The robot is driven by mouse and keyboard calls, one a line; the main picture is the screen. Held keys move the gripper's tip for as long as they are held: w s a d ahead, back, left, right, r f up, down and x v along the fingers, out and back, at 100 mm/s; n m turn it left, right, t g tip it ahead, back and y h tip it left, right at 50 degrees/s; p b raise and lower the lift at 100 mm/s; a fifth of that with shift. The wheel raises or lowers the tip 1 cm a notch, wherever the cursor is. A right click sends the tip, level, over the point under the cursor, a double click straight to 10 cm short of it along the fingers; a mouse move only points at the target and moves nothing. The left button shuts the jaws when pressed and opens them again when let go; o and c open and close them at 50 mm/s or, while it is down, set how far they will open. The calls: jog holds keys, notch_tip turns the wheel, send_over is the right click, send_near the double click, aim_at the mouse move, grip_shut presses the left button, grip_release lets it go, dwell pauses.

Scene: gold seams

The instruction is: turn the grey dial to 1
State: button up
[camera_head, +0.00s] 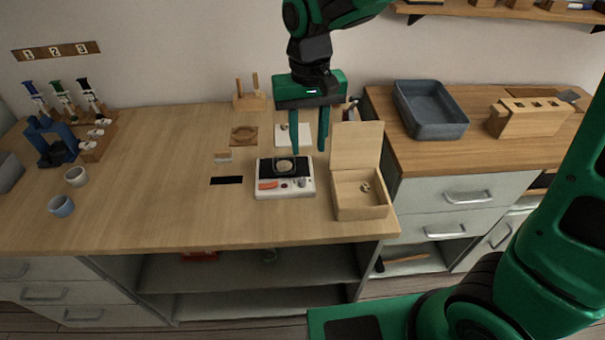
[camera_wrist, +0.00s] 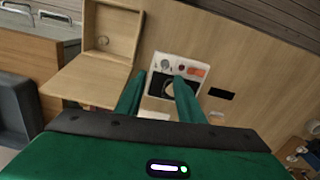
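A small white device (camera_head: 286,194) with a black top plate stands on the wooden table. It also shows in the wrist view (camera_wrist: 181,61). The grey dial (camera_head: 302,183) is at the right end of its front strip, and in the wrist view the dial (camera_wrist: 165,64) is just beyond my fingertips. Its pointer and any numbers are too small to read. A red part (camera_head: 267,185) and a small dark knob (camera_head: 284,185) share the strip. My gripper (camera_head: 308,151) is open and empty, fingers pointing down, above the device's back right side. Its fingers also show in the wrist view (camera_wrist: 159,79).
An open wooden box (camera_head: 361,210) stands close right of the device, its lid raised. A black strip (camera_head: 227,180) lies to the left. A wooden holder (camera_head: 250,101) stands behind. The table further left is mostly clear up to two cups (camera_head: 76,176).

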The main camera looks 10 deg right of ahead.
aim_at(302, 181)
jog(key=f, duration=0.7)
jog(key=a+f, duration=0.1)
jog(key=f, duration=0.3)
jog(key=shift+a, duration=0.1)
grip_shut()
